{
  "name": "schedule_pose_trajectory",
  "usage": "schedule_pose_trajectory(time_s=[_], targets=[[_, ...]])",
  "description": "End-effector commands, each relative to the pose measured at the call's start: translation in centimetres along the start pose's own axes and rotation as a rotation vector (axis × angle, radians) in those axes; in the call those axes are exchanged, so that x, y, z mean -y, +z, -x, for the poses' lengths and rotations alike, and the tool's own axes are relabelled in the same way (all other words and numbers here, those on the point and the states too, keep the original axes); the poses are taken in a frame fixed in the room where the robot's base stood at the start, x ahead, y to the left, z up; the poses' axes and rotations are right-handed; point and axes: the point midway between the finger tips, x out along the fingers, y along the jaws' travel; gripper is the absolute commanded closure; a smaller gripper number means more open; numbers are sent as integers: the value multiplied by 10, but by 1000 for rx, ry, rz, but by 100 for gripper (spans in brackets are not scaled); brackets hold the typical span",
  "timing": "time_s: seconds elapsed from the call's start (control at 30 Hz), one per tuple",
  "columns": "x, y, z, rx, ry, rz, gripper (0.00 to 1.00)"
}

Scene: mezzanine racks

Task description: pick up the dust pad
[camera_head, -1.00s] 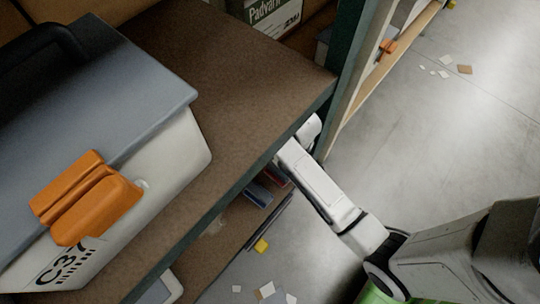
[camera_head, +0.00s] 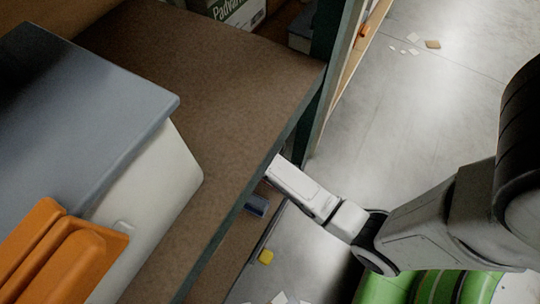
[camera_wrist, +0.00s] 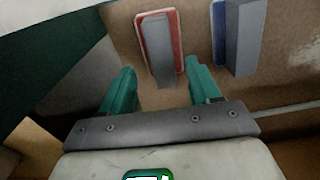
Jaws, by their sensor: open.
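In the wrist view, a flat red-edged pad with a grey block on it (camera_wrist: 162,45) lies on the brown lower shelf, just beyond and between my fingertips. A similar blue-edged pad with a grey block (camera_wrist: 238,35) lies to its right. I cannot tell which one is the dust pad. My gripper (camera_wrist: 160,80) is open, its teal fingers apart with nothing between them. In the head view, my arm reaches under the upper shelf, which hides my gripper. A dark blue piece (camera_head: 257,206) shows below the shelf edge.
The upper brown shelf (camera_head: 215,75) overhangs my arm and carries a grey-lidded bin (camera_head: 165,175) with an orange latch. A green upright (camera_head: 320,95) stands beside my arm. Open floor (camera_head: 415,110) is to the right.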

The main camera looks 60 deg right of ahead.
Motion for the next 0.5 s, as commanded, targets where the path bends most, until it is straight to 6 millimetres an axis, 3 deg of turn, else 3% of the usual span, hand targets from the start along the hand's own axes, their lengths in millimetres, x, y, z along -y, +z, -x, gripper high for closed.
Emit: schedule_pose_trajectory(time_s=[0.3, 0.5], targets=[[3, 2, -43, 1, 0, 0, 38], [3, 2, -45, 1, 0, 0, 38]])
